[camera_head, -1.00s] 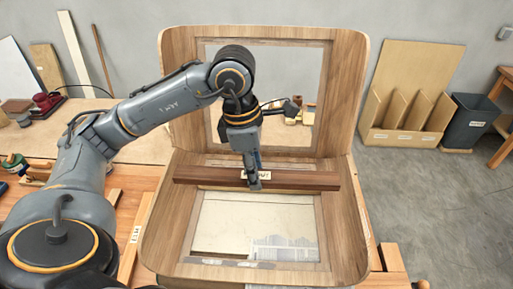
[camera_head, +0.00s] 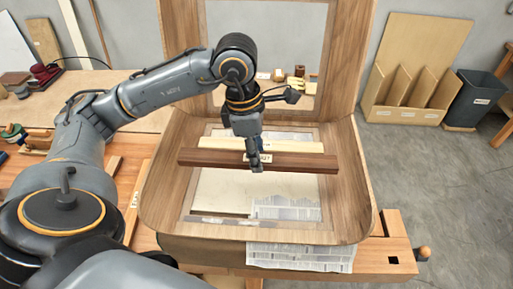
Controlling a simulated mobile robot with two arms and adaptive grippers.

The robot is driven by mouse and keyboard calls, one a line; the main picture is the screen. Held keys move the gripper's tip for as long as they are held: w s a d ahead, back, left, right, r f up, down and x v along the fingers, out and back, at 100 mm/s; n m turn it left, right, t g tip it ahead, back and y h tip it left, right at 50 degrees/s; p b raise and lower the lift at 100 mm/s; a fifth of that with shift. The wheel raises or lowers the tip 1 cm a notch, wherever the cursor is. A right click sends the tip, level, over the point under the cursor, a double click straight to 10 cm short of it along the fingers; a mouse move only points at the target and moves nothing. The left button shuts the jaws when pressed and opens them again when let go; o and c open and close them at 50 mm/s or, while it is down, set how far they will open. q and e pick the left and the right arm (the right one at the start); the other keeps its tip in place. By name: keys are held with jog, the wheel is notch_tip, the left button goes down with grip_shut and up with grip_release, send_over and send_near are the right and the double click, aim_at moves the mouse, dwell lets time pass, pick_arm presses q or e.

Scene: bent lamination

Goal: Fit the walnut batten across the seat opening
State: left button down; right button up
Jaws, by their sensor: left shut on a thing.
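The walnut batten (camera_head: 300,163) is a dark brown bar with a white label at its middle. My left gripper (camera_head: 255,165) is shut on it at the middle, and it lies crosswise over the seat opening (camera_head: 225,190) in the bent wooden chair shell (camera_head: 345,195). I cannot tell whether it touches the seat or hangs just above it. A pale batten (camera_head: 300,147) lies parallel just behind it, partly hidden by my gripper. My right gripper is not in view.
The shell stands on a wooden workbench (camera_head: 385,255) with a vise handle at the right. Papers (camera_head: 300,257) show at its front edge. Behind right are a plywood rack (camera_head: 405,100) and a dark bin (camera_head: 475,100). Red and brown items (camera_head: 45,72) lie back left.

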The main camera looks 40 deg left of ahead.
aim_at(259, 188)
pick_arm(q)
notch_tip(259, 188, down, 3)
jog(key=shift+f+b, duration=0.1)
jog(key=shift+b, duration=0.65)
jog(key=shift+f, duration=0.35)
notch_tip(259, 188, down, 2)
jog(key=b, duration=0.3)
jog(key=shift+f, duration=0.25)
jog(key=shift+w+f+b, duration=0.1)
jog(key=shift+f+b, duration=0.8)
jog(key=shift+b, duration=0.1)
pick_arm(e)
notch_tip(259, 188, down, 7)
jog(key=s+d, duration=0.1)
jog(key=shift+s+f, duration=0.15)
pick_arm(q)
jog(key=shift+b, duration=0.35)
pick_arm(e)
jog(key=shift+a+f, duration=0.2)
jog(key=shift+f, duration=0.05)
pick_arm(q)
jog(key=shift+f+b, duration=0.65)
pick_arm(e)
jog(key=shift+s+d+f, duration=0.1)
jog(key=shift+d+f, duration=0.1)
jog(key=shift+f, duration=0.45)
pick_arm(q)
jog(key=c, duration=0.8)
grip_release()
